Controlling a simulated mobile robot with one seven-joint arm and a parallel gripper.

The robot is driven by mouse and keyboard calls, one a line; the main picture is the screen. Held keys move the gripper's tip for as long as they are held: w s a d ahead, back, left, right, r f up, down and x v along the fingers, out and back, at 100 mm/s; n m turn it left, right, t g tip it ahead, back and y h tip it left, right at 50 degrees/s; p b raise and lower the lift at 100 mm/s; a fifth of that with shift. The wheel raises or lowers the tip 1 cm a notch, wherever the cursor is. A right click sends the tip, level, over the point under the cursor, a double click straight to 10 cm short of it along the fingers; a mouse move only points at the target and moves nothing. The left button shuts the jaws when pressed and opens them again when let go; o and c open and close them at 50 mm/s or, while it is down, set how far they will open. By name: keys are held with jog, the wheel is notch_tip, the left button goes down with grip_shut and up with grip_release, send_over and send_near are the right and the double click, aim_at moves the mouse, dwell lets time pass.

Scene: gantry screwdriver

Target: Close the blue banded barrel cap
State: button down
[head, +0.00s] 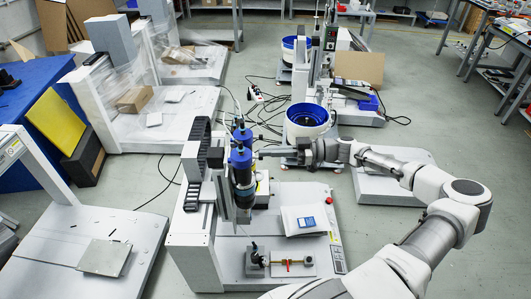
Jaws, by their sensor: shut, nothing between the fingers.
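A dark upright barrel (244,181) with a blue band (240,158) around its upper part is mounted on the gantry of the white machine in the middle of the head view. Another blue piece (242,135) sits just above the band. Which part is the cap, and whether it is open or closed, is too small to tell. My gripper (262,154) reaches in from the right at the height of the blue band. Its narrow fingers are shut and empty, with the tips close to the barrel's right side. I cannot tell whether they touch it.
The machine base (230,240) carries a blue-screened panel (306,222) and a small fixture with a red part (289,263). A black cable chain (196,145) stands left of the barrel. A blue-lined bowl feeder (308,120) is behind my gripper. Cables lie on the floor.

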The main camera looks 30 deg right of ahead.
jog(key=shift+s+d+f+b, duration=0.15)
jog(key=shift+f+b, duration=0.15)
jog(key=shift+f, duration=0.3)
jog(key=shift+f, duration=0.25)
